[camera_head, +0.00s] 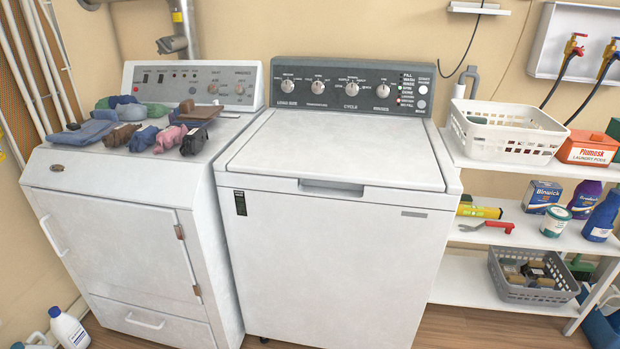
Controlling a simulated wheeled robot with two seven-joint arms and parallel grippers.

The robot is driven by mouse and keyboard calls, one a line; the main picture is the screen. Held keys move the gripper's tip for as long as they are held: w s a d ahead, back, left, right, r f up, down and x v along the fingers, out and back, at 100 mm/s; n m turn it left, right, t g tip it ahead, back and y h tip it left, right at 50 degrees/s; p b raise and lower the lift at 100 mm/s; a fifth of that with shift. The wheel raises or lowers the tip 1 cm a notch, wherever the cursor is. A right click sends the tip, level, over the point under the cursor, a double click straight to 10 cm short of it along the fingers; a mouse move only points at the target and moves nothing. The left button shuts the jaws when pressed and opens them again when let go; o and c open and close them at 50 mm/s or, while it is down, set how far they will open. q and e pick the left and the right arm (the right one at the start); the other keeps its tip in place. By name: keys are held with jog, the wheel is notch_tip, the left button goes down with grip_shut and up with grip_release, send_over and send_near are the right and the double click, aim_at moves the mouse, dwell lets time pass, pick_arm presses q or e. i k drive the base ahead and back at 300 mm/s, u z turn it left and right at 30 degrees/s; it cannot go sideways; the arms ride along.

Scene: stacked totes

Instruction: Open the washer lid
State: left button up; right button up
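The white washer (325,260) stands in the middle of the view, with a dark control panel of knobs at its back. Its lid (335,148) is shut and lies flat on top. A recessed handle notch (331,187) shows at the lid's front edge, near the middle. Neither of my grippers is in the view.
A white dryer (115,200) stands to the left with several crumpled clothes (140,126) on top. To the right are shelves (490,235) with a white basket (507,132), an orange box (588,149), bottles and a grey basket (532,277). The lid's top is clear.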

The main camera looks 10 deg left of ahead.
aim_at(389, 152)
jog(key=k, duration=0.65)
jog(key=u, duration=0.8)
jog(key=i, duration=0.65)
jog(key=u, duration=0.65)
jog(key=i, duration=0.9)
jog(key=z, duration=0.55)
